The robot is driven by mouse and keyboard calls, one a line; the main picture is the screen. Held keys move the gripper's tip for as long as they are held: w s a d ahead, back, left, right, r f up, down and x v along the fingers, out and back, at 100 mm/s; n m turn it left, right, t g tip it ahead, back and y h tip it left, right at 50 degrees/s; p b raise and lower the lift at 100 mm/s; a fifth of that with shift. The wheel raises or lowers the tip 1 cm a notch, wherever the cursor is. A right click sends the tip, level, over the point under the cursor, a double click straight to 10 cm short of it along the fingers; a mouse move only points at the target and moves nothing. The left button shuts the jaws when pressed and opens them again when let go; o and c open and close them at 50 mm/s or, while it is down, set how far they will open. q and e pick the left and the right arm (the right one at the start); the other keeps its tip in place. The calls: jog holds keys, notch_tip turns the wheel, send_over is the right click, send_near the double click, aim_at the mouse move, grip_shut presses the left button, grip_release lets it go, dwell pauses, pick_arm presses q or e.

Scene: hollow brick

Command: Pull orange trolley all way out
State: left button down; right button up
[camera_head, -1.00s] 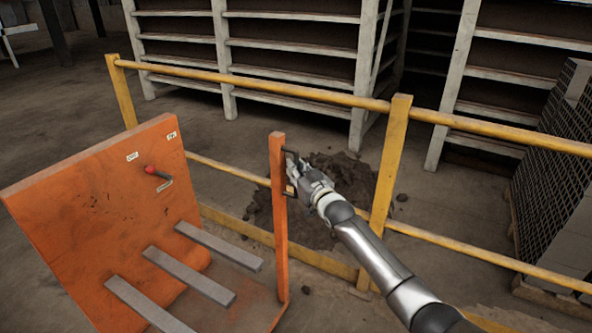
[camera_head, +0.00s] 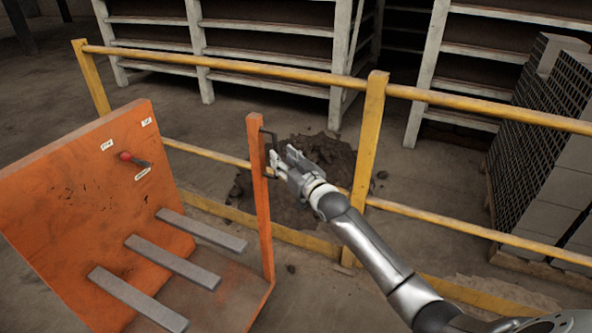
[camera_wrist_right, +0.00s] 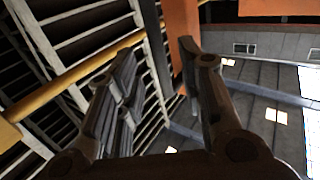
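The orange trolley has a tilted orange panel (camera_head: 85,215) at the left of the head view, with a red-tipped lever (camera_head: 133,160) and white labels. A slim orange post (camera_head: 260,195) stands at its right side and carries a dark, bracket-shaped handle (camera_head: 265,132). My right gripper (camera_head: 285,158) is beside this handle, just to its right, with its fingers spread. In the right wrist view the two fingers (camera_wrist_right: 160,75) are wide apart, and the orange post (camera_wrist_right: 183,25) shows beyond the right finger. I cannot tell whether a finger touches the handle. My left gripper is out of view.
A yellow railing (camera_head: 230,68) runs behind the trolley and my right arm. Several grey bars (camera_head: 172,262) stick out from the orange panel. A dirt pile (camera_head: 325,152) lies beyond the railing. Pale shelves (camera_head: 270,22) and stacked grey blocks (camera_head: 545,110) stand farther back.

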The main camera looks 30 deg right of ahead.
jog(key=s, duration=0.6)
jog(key=shift+s+d, duration=0.25)
jog(key=s+f+g+h+p, duration=0.1)
jog(key=s+f+g, duration=0.2)
jog(key=f, duration=0.9)
jog(key=s+f+g+p, duration=0.1)
jog(key=s+f+g, duration=0.15)
jog(key=f, duration=0.95)
jog(key=s+f+g, duration=0.3)
jog(key=s+f, duration=1)
jog(key=f, duration=0.2)
jog(key=s+a+f+g, duration=0.2)
jog(key=s+f, duration=0.3)
jog(key=s, duration=0.8)
jog(key=s+a+f+n+g+p, duration=0.1)
jog(key=s+a+f+g, duration=0.2)
jog(key=s, duration=1)
jog(key=s+a+f+g+p, duration=0.1)
jog(key=s+a+f+g, duration=0.2)
jog(key=s+f, duration=0.6)
jog(key=s, duration=0.3)
jog(key=shift+s+a+f+n, duration=0.25)
jog(key=shift+s+n, duration=0.05)
jog(key=shift+s, duration=0.1)
jog(key=shift+g, duration=0.25)
